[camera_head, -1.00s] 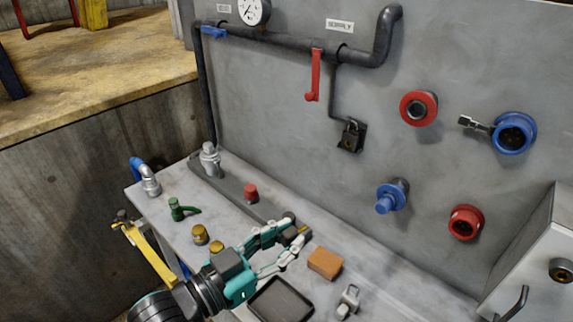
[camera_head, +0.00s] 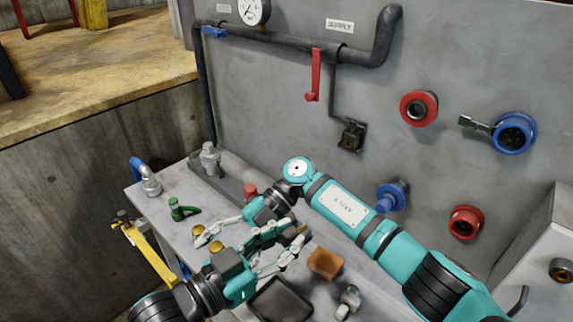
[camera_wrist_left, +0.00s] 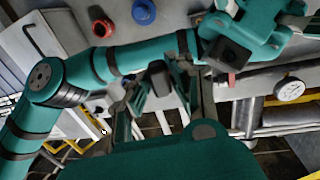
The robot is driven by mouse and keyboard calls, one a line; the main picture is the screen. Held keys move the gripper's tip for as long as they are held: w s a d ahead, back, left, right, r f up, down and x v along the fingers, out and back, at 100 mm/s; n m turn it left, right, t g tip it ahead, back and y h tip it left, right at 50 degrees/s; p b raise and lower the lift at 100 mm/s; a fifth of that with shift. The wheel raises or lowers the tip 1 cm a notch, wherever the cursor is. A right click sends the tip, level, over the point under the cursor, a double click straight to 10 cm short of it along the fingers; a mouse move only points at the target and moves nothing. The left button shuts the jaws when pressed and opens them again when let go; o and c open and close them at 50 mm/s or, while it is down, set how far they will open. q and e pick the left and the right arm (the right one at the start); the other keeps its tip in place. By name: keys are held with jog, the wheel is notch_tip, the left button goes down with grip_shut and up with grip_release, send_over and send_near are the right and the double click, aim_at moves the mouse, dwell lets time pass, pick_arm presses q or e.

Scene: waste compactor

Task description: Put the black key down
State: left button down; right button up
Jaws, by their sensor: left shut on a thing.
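My left gripper (camera_head: 292,236) is shut on the black key, low over the grey bench. In the head view the key is mostly hidden by the fingers and the right hand. In the left wrist view a dark piece of the key (camera_wrist_left: 158,77) shows between the fingers. My right arm reaches across from the right, and its gripper (camera_head: 220,243) hangs beside and partly over the left one. Its fingers look spread and empty, close to the brass knobs. Whether the two hands touch cannot be told.
A green valve (camera_head: 182,209) and a red knob (camera_head: 251,190) stand behind. The grey wall panel (camera_head: 270,110) carries pipes, a padlock and coloured sockets.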

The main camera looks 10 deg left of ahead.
jog(key=w+d+r+t, duration=0.2)
jog(key=w+r+t, duration=0.1)
jog(key=w+r, duration=0.5)
pick_arm(q)
jog(key=shift+w, duration=0.15)
jog(key=shift+s, duration=0.25)
jog(key=shift+w, duration=0.1)
pick_arm(e)
notch_tip(320, 180, up, 12)
jog(key=n+t+h, duration=0.6)
jog(key=n+h, duration=0.4)
send_over(293, 227)
jog(key=a, duration=0.1)
jog(key=f, duration=0.7)
jog(key=d+f, duration=0.1)
jog(key=f, duration=0.3)
jog(key=shift+f, duration=0.2)
jog(key=shift+c, duration=0.3)
